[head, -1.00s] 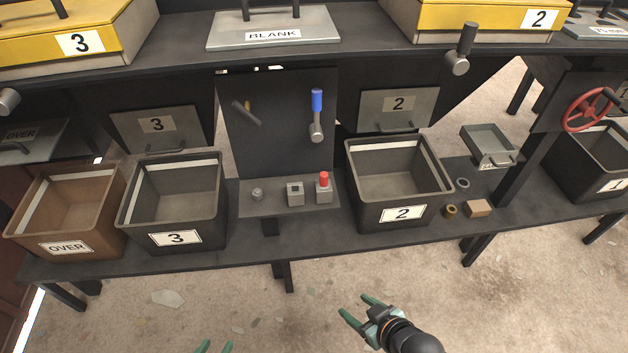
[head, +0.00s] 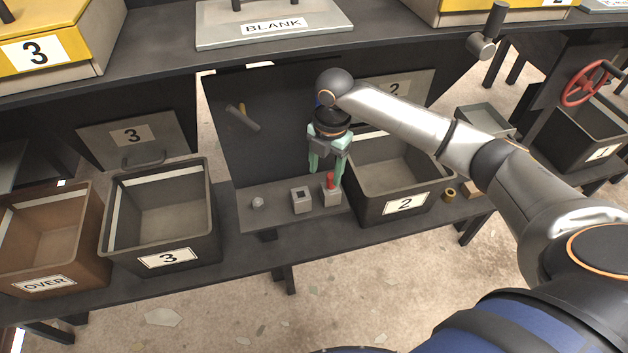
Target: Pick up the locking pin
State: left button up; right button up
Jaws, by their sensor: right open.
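The locking pin appears to be the red-topped piece (head: 331,181) standing upright in a small grey block (head: 331,198) on the shelf plate in the head view. My right gripper (head: 325,175) points down right at the red top, with its green fingers apart. One finger shows left of the red top and the other overlaps its upper right. I cannot tell whether they touch it. The lower part of the pin is hidden in the block. My left gripper is out of view.
A grey block with a square hole (head: 301,200) and a small round knob (head: 257,203) sit to the left on the plate. Bin 2 (head: 405,206) is close on the right, bin 3 (head: 168,259) on the left. A dark upright panel (head: 265,150) stands behind.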

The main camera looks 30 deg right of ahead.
aim_at(332, 176)
jog(key=shift+w+d+r+n, duration=0.3)
jog(key=shift+d+r, duration=0.1)
jog(key=shift+r, duration=0.15)
jog(key=shift+w+d+r+n, duration=0.25)
jog(key=shift+d+r, duration=0.15)
jog(key=shift+r, duration=0.15)
jog(key=f, duration=0.7)
jog(key=shift+s+d+f, duration=0.1)
jog(key=shift+s+d, duration=0.05)
jog(key=shift+d, duration=0.15)
grip_shut()
